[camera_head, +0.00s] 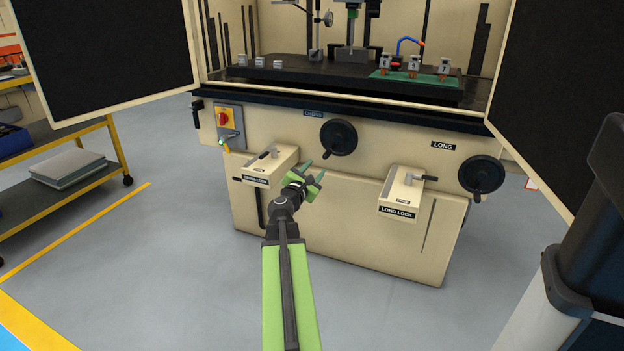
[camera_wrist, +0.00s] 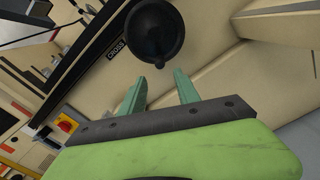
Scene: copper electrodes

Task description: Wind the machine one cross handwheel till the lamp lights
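The cross handwheel (camera_head: 338,137) is a dark round wheel on the cream machine front, beside the CROSS label (camera_head: 313,114). In the wrist view the handwheel (camera_wrist: 155,35) lies just beyond my fingertips. My gripper (camera_head: 314,170) is below and left of the wheel. Its two green fingers (camera_wrist: 161,80) are apart, with nothing between them, and they do not appear to touch the wheel. I cannot make out for certain which part is the lamp or whether it is lit.
Two lock boxes with levers, one left (camera_head: 270,166) and one marked LONG LOCK (camera_head: 402,192), jut from the front. The LONG handwheel (camera_head: 481,174) is at the right. A red switch (camera_head: 224,118) is at the left. Open doors flank the machine.

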